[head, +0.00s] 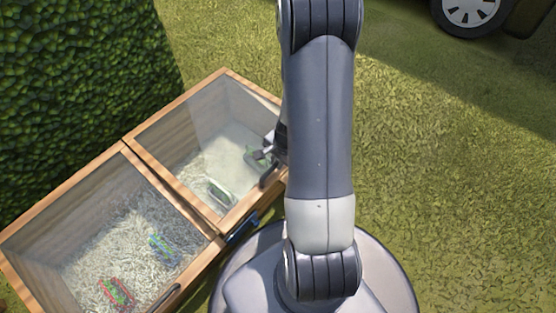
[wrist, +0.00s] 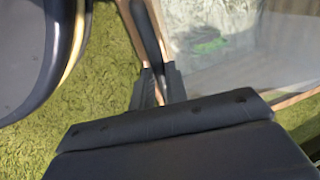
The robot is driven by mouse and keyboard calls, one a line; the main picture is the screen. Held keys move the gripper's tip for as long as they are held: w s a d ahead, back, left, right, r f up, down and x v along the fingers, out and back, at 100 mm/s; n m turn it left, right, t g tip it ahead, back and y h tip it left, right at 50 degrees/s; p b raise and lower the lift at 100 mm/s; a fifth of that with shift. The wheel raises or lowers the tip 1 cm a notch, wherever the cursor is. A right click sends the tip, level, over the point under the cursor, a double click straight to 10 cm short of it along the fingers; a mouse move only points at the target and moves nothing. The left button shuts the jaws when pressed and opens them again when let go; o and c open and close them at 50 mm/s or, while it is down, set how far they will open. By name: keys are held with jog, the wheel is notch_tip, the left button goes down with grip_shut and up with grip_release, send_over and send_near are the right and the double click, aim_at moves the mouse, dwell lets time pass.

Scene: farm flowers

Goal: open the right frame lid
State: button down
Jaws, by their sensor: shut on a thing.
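The right frame (head: 150,150) is a wooden box with a clear lid (head: 195,125), in the upper part of the pair in the head view. Its dark bar handle (head: 268,176) is on the front edge, beside my arm. My gripper (head: 264,156) is at this handle, partly hidden by my arm. In the wrist view the fingers (wrist: 161,84) are shut on the dark handle (wrist: 147,36). The lid's clear pane (wrist: 215,60) extends to the right there. The lid looks down or nearly so; I cannot tell whether it is slightly raised.
The left frame (head: 60,204) adjoins it, with its lid down and straw, a blue item (head: 162,247) and a red-green item (head: 117,292) inside. A green hedge (head: 80,70) stands behind. Open grass (head: 450,190) lies right; a vehicle wheel (head: 470,8) is at the top right.

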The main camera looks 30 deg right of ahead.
jog(key=w+a+r+p, duration=0.2)
jog(key=w+r+p, duration=0.3)
jog(key=r+p, duration=0.5)
jog(key=w+a+r+p, duration=0.2)
jog(key=w+r+p, duration=0.4)
jog(key=r+p, duration=0.5)
jog(key=w+a+r+p, duration=0.2)
jog(key=w+r+p, duration=0.3)
jog(key=r+p, duration=0.6)
jog(key=shift+w+p, duration=0.2)
jog(key=shift+p, duration=0.5)
jog(key=shift+r, duration=0.1)
jog(key=c, duration=1.9)
grip_release()
jog(key=o, duration=0.3)
jog(key=shift+w, duration=0.2)
jog(key=shift+o, duration=1)
jog(key=shift+s, duration=0.15)
jog(key=v, duration=1)
jog(key=shift+r, duration=0.3)
